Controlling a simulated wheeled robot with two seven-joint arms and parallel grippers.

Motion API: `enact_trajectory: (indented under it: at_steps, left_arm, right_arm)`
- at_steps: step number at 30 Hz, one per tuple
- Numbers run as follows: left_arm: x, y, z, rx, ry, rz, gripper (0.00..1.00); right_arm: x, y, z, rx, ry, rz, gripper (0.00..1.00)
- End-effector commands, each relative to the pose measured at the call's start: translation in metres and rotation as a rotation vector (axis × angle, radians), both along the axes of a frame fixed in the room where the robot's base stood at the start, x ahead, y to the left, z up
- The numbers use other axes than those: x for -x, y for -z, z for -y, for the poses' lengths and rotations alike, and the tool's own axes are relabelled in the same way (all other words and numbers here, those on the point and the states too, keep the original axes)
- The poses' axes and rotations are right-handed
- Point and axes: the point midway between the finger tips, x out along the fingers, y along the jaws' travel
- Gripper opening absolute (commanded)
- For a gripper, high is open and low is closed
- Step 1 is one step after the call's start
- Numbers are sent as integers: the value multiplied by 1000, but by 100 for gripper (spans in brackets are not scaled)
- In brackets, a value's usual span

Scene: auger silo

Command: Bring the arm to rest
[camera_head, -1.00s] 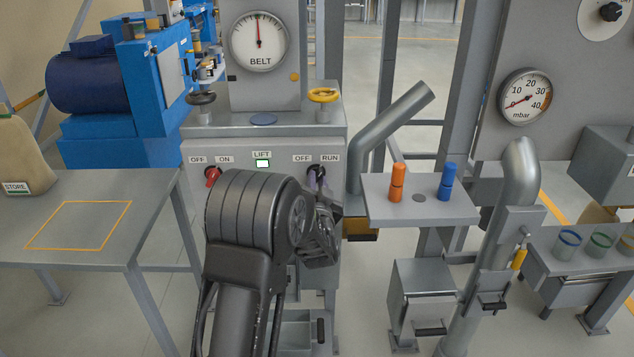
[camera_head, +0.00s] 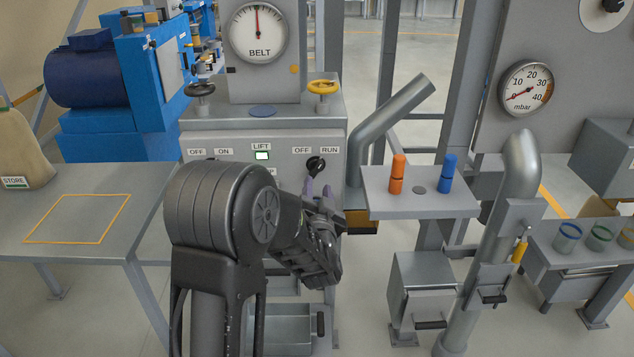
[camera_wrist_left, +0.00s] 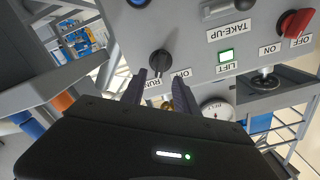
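My left arm comes in from the lower left. Its gripper (camera_head: 318,190) is in front of the grey control panel (camera_head: 225,170), just below the black OFF/RUN knob (camera_head: 316,165). In the left wrist view the two dark fingers (camera_wrist_left: 160,88) stand apart with nothing held between them. The black knob (camera_wrist_left: 161,63) shows beyond the fingertips, apart from them. My arm hides the red OFF/ON knob in the head view; the red knob (camera_wrist_left: 295,22) shows in the left wrist view. My right gripper is not in view.
A small shelf (camera_head: 420,206) with an orange peg (camera_head: 398,174) and a blue peg (camera_head: 447,173) stands right of my gripper. An angled grey pipe (camera_head: 390,125) rises behind it. A table (camera_head: 150,200) is at left. The LIFT lamp (camera_head: 262,155) glows green.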

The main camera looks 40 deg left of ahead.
Motion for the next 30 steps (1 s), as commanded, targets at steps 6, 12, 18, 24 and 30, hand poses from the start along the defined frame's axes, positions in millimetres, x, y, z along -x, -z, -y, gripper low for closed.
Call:
enact_trajectory:
  at_steps: [6,12,18,24,30]
  left_arm:
    - [9,0,6,-1,-1,0,36]
    - [8,0,6,-1,-1,0,36]
    - [8,0,6,-1,-1,0,36]
    - [7,4,7,52,7,17,36]
    - [-4,62,59,338,136,-47,36]
  right_arm:
    - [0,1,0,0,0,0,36]
    - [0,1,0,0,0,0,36]
    - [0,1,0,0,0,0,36]
    - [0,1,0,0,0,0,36]
    - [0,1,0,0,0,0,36]
